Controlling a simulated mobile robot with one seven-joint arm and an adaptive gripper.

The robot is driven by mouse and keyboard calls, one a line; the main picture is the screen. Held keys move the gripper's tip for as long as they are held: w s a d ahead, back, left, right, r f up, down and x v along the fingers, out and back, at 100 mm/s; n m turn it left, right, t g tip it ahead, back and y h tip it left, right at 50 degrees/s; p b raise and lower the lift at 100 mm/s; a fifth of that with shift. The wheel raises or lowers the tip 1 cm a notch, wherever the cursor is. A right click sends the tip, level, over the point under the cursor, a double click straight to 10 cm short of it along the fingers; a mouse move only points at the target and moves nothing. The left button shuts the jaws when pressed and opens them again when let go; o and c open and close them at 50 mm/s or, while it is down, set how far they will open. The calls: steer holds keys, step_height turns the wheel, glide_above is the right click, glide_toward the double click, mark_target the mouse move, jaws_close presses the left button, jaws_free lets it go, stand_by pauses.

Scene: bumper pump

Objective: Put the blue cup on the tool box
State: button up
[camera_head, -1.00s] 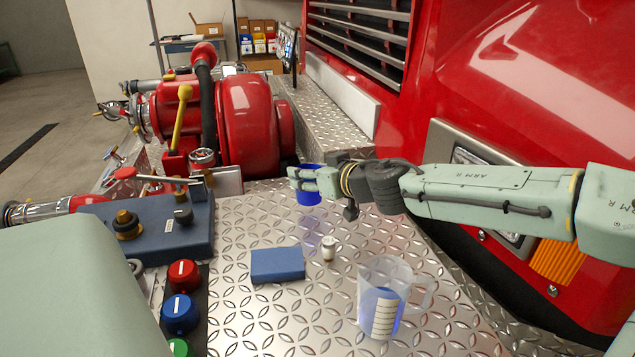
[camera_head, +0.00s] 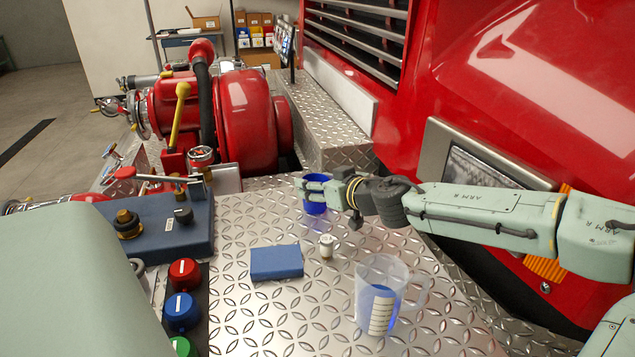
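The blue cup (camera_head: 315,208) is at the far end of the diamond-plate deck, upright as far as I can see. My gripper (camera_head: 309,186) reaches in from the right, with its fingers across the upper part of the cup. It appears shut on the cup; the fingers hide part of the cup's wall. Whether the cup's bottom touches the plate is hard to tell. A plain blue block (camera_head: 276,262) lies nearer on the deck. I cannot tell whether this block or the blue-grey valve box (camera_head: 165,240) at left is the tool box.
A clear measuring jug (camera_head: 383,295) stands at the front right of the deck. A small white item (camera_head: 327,246) stands right of the blue block. The red pump (camera_head: 245,122) rises behind. The red truck body (camera_head: 520,80) bounds the right. Plate left of the cup is bare.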

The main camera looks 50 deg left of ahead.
steer(key=o, duration=0.3)
steer(key=shift+r, duration=0.1)
steer(key=shift+r, duration=0.1)
steer(key=b+v, duration=0.2)
steer(key=v, duration=1)
steer(key=shift+r, duration=0.1)
